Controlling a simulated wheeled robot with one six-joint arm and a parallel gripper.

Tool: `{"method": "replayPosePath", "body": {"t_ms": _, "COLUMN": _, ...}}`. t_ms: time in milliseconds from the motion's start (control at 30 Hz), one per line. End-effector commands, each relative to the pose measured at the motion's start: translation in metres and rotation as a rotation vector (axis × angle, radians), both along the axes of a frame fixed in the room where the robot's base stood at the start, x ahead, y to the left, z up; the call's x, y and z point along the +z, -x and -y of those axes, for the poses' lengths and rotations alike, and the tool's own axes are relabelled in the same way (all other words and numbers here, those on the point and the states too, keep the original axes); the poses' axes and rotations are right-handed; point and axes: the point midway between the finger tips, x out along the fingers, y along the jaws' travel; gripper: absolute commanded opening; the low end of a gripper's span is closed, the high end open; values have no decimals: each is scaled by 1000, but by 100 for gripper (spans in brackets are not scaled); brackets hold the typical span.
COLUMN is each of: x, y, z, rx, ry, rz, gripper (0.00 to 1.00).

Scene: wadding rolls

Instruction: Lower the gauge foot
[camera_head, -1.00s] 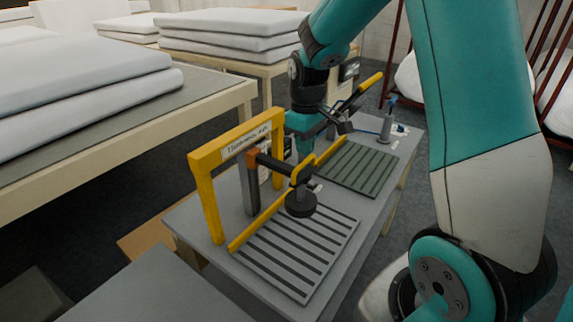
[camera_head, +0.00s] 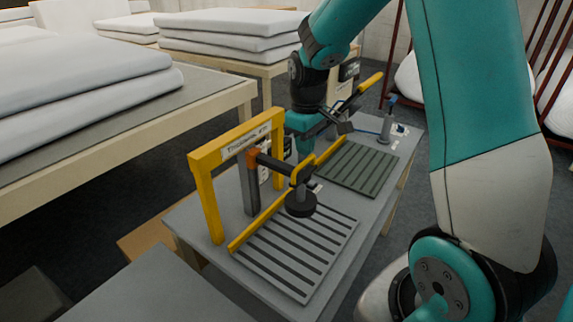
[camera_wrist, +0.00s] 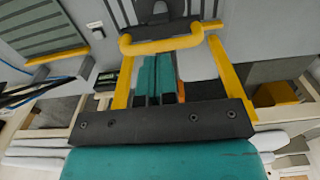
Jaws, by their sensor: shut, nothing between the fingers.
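The gauge foot is a dark round disc (camera_head: 301,204) under a black arm on a grey post. It hangs over the near slotted grey plate (camera_head: 290,250); I cannot tell whether it touches it. A yellow loop handle (camera_head: 300,172) sits by the arm, and a yellow crossbar (camera_wrist: 160,45) shows in the wrist view. My gripper (camera_wrist: 157,60) is shut and empty, its teal fingers close to that crossbar; contact is unclear. In the head view, the fingertips are mostly hidden behind the gauge parts.
A yellow frame with a thickness sign (camera_head: 240,137) stands over the gauge's back left side. A second slotted plate (camera_head: 358,168) with a yellow-handled lever lies beyond. A table with white wadding (camera_head: 80,85) is at left. Other stacks (camera_head: 230,35) stand behind.

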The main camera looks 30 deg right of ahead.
Motion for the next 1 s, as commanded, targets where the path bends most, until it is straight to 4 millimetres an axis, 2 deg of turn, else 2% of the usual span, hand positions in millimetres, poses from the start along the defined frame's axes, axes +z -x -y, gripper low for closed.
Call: {"method": "replayPosePath", "body": {"t_ms": 1000, "x": -42, "y": 0, "z": 0, "rx": 0, "ry": 0, "rz": 0, "gripper": 0}}
